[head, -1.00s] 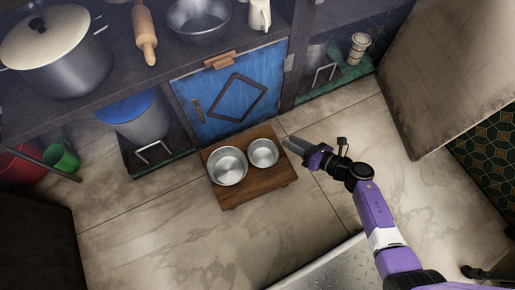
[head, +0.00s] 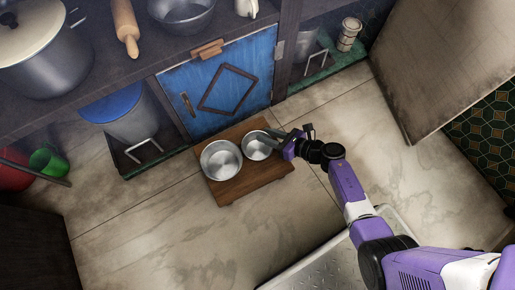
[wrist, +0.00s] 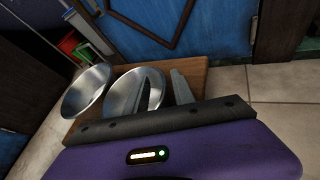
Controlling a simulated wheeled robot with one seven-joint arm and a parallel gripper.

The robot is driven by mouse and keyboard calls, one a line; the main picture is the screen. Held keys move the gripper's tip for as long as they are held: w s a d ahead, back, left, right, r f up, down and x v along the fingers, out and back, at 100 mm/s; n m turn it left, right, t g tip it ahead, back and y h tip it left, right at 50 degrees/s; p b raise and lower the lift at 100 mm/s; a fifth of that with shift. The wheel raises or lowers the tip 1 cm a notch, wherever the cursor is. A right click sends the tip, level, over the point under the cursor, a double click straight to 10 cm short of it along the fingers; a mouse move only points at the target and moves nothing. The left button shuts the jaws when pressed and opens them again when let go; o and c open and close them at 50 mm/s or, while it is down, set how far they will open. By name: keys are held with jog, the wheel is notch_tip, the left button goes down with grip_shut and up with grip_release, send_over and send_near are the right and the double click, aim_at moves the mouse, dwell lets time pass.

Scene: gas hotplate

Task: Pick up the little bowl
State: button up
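The little bowl (head: 256,147) is a shiny metal bowl standing upright on a low wooden board (head: 240,187), to the right of a larger metal bowl (head: 221,160). My gripper (head: 272,133) is at the right edge of the little bowl. In the wrist view, the little bowl (wrist: 121,92) is just ahead, and my gripper (wrist: 166,86) has its fingers apart. One finger overlaps the bowl's inside and the other is outside its right rim. I cannot tell whether either finger touches it. The larger bowl (wrist: 84,92) is to the left.
A blue cabinet door (head: 220,90) stands right behind the board. A shelf above holds a pot (head: 45,60), a rolling pin (head: 125,25) and a big bowl (head: 183,14). A bin (head: 130,115) is at the left. The tiled floor in front is free.

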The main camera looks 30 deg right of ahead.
jog(key=shift+w, duration=0.1)
grip_shut()
dwell(0.3)
